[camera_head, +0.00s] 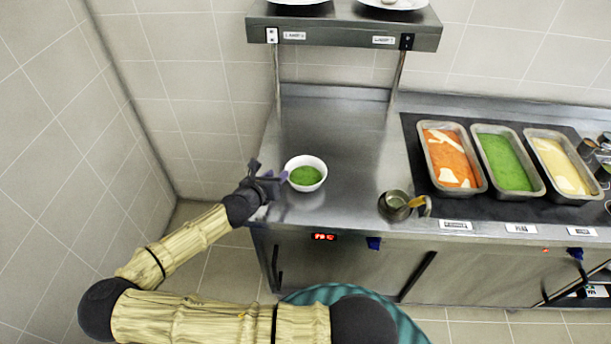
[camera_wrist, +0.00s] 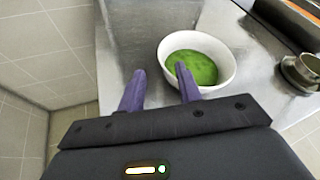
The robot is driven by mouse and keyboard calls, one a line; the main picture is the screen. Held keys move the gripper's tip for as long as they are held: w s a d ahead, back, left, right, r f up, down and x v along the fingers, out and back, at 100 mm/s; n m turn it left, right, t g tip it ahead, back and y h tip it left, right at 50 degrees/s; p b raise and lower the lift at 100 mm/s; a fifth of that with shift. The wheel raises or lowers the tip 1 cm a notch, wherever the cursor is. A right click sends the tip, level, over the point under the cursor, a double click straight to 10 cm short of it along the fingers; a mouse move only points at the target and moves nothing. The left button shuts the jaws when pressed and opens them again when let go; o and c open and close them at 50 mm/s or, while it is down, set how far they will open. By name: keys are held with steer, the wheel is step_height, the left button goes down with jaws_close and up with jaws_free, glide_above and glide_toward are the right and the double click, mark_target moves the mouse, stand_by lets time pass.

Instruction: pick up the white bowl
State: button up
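The white bowl (camera_head: 306,174) stands upright on the left part of the steel counter, with green food in it. In the wrist view the bowl (camera_wrist: 227,60) is ahead and to the right. My gripper (camera_head: 270,176) is at the left side of the bowl. In the wrist view my gripper (camera_wrist: 160,82) has its two purple fingers spread apart. The right finger overlaps the bowl's near left rim in the picture, and the left finger is outside the bowl. Nothing is held between them. I cannot tell whether a finger touches the rim.
A small metal pot (camera_head: 395,204) with a ladle stands right of the bowl. Trays of orange (camera_head: 474,181), green (camera_head: 541,188) and yellow (camera_head: 591,194) food stand further right. A shelf (camera_head: 340,34) is above the counter. The counter (camera_head: 345,140) behind the bowl is clear.

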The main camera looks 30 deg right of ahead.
mark_target(291, 165)
steer(key=shift+x, duration=1.1)
steer(key=shift+w+d, duration=0.1)
steer(key=shift+d, duration=0.15)
steer(key=p+x, duration=0.2)
steer(key=x, duration=0.2)
steer(key=shift+d+f, duration=0.25)
steer(key=shift+d, duration=0.1)
steer(key=shift+c, duration=0.2)
jaws_close()
